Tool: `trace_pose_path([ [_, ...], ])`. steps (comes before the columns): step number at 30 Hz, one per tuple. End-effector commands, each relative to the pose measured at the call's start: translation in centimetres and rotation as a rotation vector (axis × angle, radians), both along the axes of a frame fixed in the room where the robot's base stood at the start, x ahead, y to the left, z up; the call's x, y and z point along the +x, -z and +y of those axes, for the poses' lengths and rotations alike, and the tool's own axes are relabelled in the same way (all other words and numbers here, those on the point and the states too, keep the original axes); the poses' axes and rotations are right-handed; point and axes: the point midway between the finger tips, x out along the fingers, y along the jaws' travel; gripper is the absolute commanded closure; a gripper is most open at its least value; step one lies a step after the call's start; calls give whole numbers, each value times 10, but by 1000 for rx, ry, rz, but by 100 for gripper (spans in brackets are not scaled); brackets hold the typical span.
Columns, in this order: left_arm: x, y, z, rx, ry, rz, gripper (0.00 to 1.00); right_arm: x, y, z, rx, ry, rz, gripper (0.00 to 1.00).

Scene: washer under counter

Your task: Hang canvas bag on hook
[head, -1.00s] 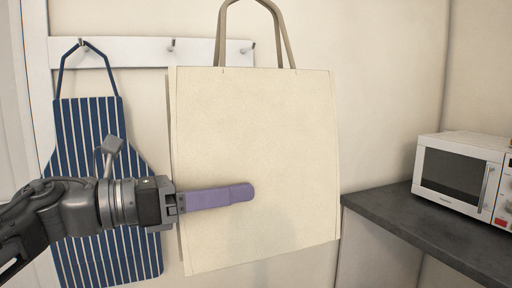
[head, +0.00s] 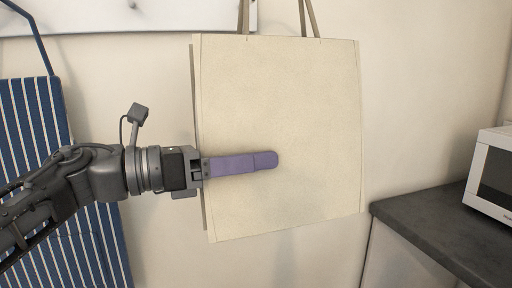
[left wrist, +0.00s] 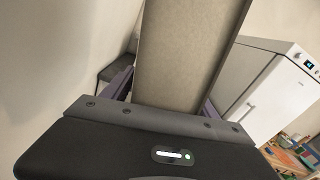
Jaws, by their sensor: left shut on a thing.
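The cream canvas bag (head: 290,100) hangs upright in front of the wall in the head view, its handles (head: 308,18) cut off by the top edge. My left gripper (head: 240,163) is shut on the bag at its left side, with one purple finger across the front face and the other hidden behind. In the left wrist view the bag's narrow side (left wrist: 185,50) stands between the fingers. A white hook rail (head: 90,20) runs along the top left of the wall, with a hook (head: 132,5) at the picture's top edge. Whether the handles touch a hook cannot be seen. My right gripper is not in view.
A blue striped apron (head: 30,110) hangs at the left, behind my left arm. A dark counter (head: 435,220) with a white microwave (head: 492,170) stands at the right. A white appliance (left wrist: 270,95) shows in the left wrist view. The wall between bag and counter is bare.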

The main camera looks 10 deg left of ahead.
Motion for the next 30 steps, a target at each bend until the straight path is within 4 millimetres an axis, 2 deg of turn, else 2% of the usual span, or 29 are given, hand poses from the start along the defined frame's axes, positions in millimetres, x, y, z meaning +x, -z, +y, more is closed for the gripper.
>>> trace_pose_path([
  [16,4,-1,2,-1,1,-1,88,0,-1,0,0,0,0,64],
  [30,26,1,16,-2,0,0,88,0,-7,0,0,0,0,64],
])
